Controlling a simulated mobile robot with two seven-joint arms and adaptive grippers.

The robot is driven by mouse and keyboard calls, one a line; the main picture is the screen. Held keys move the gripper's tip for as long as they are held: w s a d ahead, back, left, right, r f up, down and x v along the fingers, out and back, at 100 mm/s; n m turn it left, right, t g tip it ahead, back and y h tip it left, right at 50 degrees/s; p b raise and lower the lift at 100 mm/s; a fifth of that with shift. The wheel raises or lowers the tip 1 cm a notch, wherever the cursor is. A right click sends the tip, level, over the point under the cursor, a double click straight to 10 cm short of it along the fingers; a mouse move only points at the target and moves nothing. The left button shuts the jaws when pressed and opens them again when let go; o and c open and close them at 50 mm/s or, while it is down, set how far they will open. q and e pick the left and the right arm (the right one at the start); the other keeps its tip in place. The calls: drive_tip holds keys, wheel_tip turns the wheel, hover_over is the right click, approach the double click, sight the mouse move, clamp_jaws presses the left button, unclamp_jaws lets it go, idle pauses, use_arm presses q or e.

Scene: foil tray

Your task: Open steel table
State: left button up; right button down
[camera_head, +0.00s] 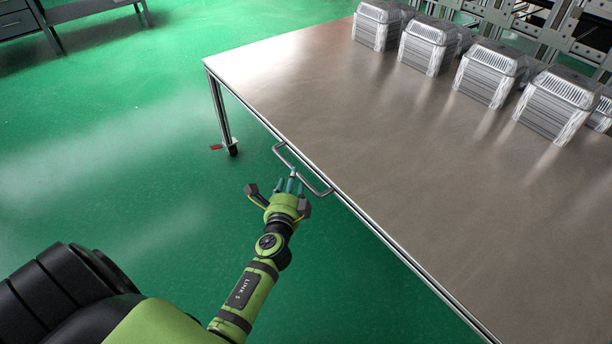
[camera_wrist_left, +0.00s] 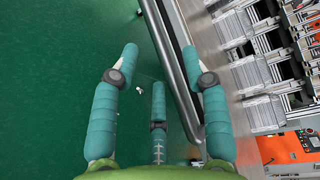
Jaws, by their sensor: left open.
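The steel table (camera_head: 330,110) has a brushed metal top and fills the right of the head view. A bent metal handle (camera_head: 318,186) sticks out from its near-left edge. My left gripper (camera_head: 291,185) is open and empty at the handle, with its teal fingers close to the bar. In the left wrist view, the three fingers of my left gripper (camera_wrist_left: 160,75) are spread. The handle bar (camera_wrist_left: 165,50) runs between the right finger and the other two in that picture. I cannot tell whether any finger touches it. My right gripper is out of view.
Several foil-like ribbed containers (camera_head: 486,76) stand in a row along the table's far side. A table leg with a caster (camera_head: 233,150) stands at the left corner. The green floor (camera_head: 110,170) left of the table is clear. A dark cabinet (camera_head: 18,20) is at the upper left.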

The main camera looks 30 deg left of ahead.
use_arm(q)
drive_tip(key=x, duration=0.4)
drive_tip(key=shift+f, duration=0.1)
drive_tip(key=shift+w+a+b, duration=0.25)
drive_tip(key=shift+w+b, duration=0.1)
drive_tip(key=shift+w, duration=0.2)
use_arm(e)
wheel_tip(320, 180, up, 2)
use_arm(q)
clamp_jaws()
